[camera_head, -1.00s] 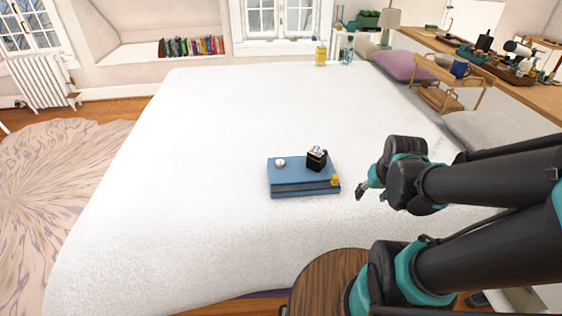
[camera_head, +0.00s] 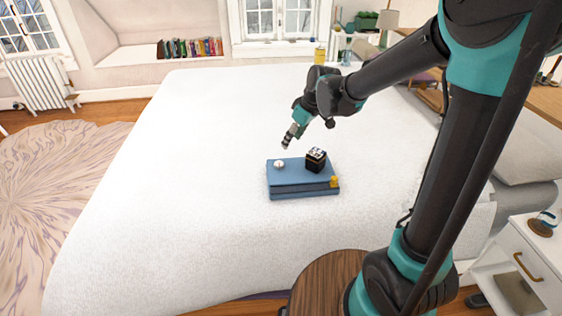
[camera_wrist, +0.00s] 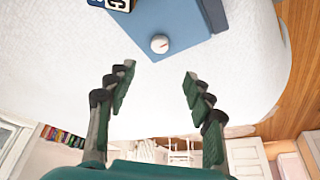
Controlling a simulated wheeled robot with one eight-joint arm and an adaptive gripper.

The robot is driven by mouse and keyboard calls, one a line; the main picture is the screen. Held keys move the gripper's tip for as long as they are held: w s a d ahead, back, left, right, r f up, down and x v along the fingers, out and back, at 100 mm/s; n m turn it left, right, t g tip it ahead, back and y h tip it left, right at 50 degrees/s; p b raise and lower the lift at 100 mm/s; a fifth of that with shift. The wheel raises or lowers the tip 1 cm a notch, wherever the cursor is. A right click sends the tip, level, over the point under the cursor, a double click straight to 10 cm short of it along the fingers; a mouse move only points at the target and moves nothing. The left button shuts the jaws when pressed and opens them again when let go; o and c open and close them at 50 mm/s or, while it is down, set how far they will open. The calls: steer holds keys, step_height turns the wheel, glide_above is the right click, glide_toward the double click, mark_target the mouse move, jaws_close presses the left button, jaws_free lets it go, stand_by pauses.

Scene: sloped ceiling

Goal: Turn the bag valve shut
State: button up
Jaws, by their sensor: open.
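A small round white knob with a reddish mark, which looks like the valve (camera_head: 279,163), sits on the left part of a blue box-like object (camera_head: 300,192) on the bed. The knob also shows in the wrist view (camera_wrist: 159,43), near the top centre and beyond my fingertips. My gripper (camera_head: 287,143) is above and just behind the blue object, close to the knob. In the wrist view my gripper (camera_wrist: 157,72) has its two green-padded fingers spread apart with nothing between them. The knob lies roughly ahead of the gap. No contact shows.
A black cube with white markings (camera_head: 316,159) stands right of the knob on the blue object. A small yellow item (camera_head: 335,181) is at its front right corner. The white bed (camera_head: 180,180) around it is clear. A white nightstand (camera_head: 520,262) stands at right.

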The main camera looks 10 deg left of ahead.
mark_target(280, 163)
steer(key=x, duration=1.3)
steer(key=shift+f, duration=0.45)
steer(key=c, duration=1.2)
